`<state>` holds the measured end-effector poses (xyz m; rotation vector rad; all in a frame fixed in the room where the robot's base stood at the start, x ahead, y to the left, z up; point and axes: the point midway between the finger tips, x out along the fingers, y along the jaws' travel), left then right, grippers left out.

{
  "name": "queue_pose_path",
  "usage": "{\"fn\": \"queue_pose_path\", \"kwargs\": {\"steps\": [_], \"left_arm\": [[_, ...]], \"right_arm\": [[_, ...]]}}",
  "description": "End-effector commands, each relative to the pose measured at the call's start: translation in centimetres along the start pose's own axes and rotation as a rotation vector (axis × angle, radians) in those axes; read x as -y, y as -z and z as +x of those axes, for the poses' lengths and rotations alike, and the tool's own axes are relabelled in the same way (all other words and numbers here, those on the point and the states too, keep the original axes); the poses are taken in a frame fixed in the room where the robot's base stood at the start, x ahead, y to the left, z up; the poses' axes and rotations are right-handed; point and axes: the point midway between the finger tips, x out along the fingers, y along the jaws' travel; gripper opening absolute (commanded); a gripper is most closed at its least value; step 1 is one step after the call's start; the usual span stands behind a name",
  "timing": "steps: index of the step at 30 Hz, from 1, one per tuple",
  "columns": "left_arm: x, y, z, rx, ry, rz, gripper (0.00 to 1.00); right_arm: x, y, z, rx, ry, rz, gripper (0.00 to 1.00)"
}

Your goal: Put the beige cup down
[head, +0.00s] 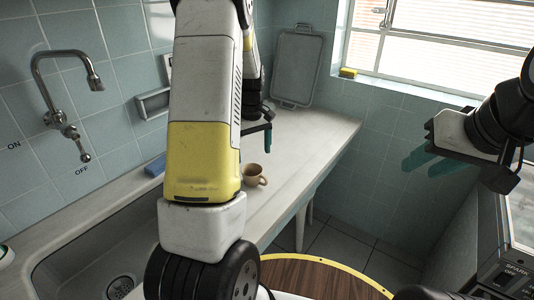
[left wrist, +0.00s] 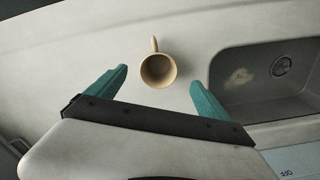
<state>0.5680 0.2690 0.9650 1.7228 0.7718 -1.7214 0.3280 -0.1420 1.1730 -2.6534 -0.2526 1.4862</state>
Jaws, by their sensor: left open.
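The beige cup (head: 253,175) stands upright on the pale counter (head: 300,145), right of the sink. In the left wrist view the cup (left wrist: 158,72) shows from above, its handle toward the top of the picture. My left gripper (left wrist: 157,84) is open and empty, its teal fingers on either side of the cup with clear gaps. In the head view my left gripper (head: 268,138) is mostly hidden behind my arm, above and beyond the cup. My right gripper (head: 428,163) is at the right, away from the counter, its teal fingers apart and empty.
The sink (head: 75,262) lies at the left front, with a wall tap (head: 72,95) above it. A blue sponge (head: 155,166) lies by the sink. A grey tray (head: 297,67) leans at the back wall. The counter right of the cup is clear up to its edge.

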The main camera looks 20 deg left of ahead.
Motion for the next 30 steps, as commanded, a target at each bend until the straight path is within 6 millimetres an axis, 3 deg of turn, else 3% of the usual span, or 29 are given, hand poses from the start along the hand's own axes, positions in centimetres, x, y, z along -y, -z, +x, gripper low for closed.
{"fn": "queue_pose_path", "kwargs": {"steps": [7,11,15,21,25,30], "left_arm": [[0.0,-0.6,-2.9,-0.006,-0.022,0.022,0.91],[0.2,-3.1,-6.8,-0.027,-0.093,0.105,0.91],[1.1,-7.7,-12.2,-0.076,-0.195,0.258,0.91],[3.8,-14.9,-17.9,-0.187,-0.315,0.498,0.91],[6.0,-19.3,-20.0,-0.278,-0.367,0.649,0.91],[8.3,-23.5,-20.9,-0.382,-0.398,0.798,0.91]], "right_arm": [[0.0,0.0,0.0,0.000,0.000,0.000,0.36],[0.0,0.0,0.0,0.000,0.000,0.000,0.36],[0.0,0.0,0.0,0.000,0.000,0.000,0.36],[0.0,0.0,0.0,0.000,0.000,0.000,0.36],[0.0,0.0,0.0,0.000,0.000,0.000,0.36],[0.0,0.0,0.0,0.000,0.000,0.000,0.36]]}}
